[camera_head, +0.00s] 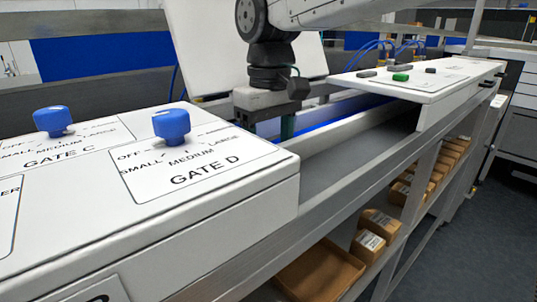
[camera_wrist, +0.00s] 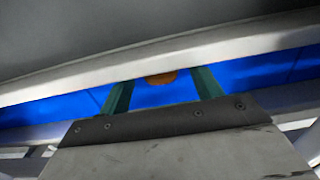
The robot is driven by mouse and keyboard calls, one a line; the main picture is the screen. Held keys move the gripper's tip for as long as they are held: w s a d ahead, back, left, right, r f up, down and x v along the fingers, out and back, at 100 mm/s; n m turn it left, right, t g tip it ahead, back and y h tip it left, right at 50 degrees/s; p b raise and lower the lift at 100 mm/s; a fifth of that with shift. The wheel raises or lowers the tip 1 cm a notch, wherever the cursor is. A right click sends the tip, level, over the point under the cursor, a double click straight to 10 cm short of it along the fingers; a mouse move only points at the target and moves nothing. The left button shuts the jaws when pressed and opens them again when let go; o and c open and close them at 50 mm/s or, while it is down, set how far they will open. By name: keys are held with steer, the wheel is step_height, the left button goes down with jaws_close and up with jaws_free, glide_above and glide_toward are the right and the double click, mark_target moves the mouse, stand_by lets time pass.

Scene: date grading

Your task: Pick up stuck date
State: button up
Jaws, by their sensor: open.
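The date (camera_wrist: 161,78) is a small orange-brown shape on the blue belt (camera_wrist: 145,97) in the wrist view. Its upper part is hidden behind a pale rail (camera_wrist: 60,84). My gripper (camera_wrist: 158,84) is open, with one green finger on each side of the date and the date apart from both. In the head view my gripper (camera_head: 272,128) points down into the channel between the two white panels. The date does not show in the head view.
A white panel with blue knobs (camera_head: 171,126) labelled Gate D stands at the near left. Another white panel (camera_head: 440,82) with a green button is at the right. Cardboard boxes (camera_head: 376,232) sit on the shelf below. A metal ledge (camera_head: 330,166) runs along the channel.

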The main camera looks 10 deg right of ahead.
steer(key=shift+f, duration=0.25)
steer(key=c, duration=0.8)
steer(key=shift+r, duration=0.15)
steer(key=shift+c, duration=0.2)
